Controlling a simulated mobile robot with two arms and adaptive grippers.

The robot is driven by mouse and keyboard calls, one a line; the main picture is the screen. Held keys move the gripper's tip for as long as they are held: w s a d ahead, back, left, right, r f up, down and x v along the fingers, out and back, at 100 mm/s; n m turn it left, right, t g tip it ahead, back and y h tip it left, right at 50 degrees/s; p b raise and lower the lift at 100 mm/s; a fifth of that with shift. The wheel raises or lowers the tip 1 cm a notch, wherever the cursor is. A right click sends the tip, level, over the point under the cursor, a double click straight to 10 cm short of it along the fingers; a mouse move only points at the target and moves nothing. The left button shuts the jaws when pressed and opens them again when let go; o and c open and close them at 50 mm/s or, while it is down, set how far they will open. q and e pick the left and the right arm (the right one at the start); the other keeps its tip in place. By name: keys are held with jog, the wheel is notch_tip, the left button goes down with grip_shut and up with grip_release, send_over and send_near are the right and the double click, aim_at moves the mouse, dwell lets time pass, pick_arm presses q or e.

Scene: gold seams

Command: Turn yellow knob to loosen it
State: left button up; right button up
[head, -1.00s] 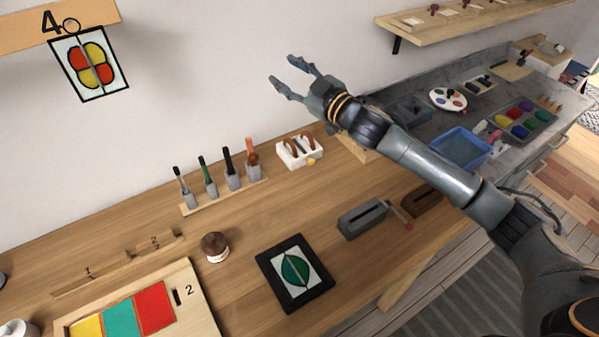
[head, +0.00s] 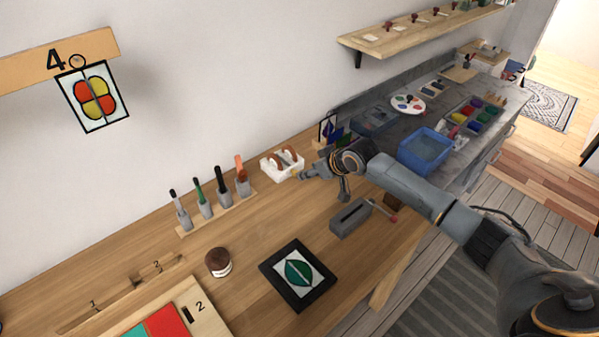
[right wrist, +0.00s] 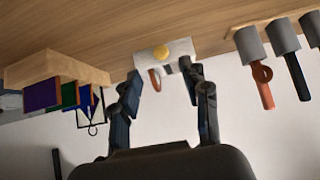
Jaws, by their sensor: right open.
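The yellow knob (right wrist: 160,51) is on the front of a white block in the right wrist view, ahead of my fingertips. The white block (head: 270,168) sits on the wooden bench in the head view and holds brown-handled tools (head: 289,154). My right gripper (head: 322,186) is open beside the block's right side. My left gripper is not in view.
A rack with several upright tools (head: 219,210) stands left of the block. A grey slotted block (head: 350,218) and a black-framed picture (head: 299,272) lie nearer the front. A wooden stand with coloured panels (right wrist: 55,75) is left in the right wrist view.

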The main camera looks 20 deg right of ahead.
aim_at(294, 173)
jog(key=x, duration=0.7)
jog(key=shift+r, duration=0.1)
grip_shut()
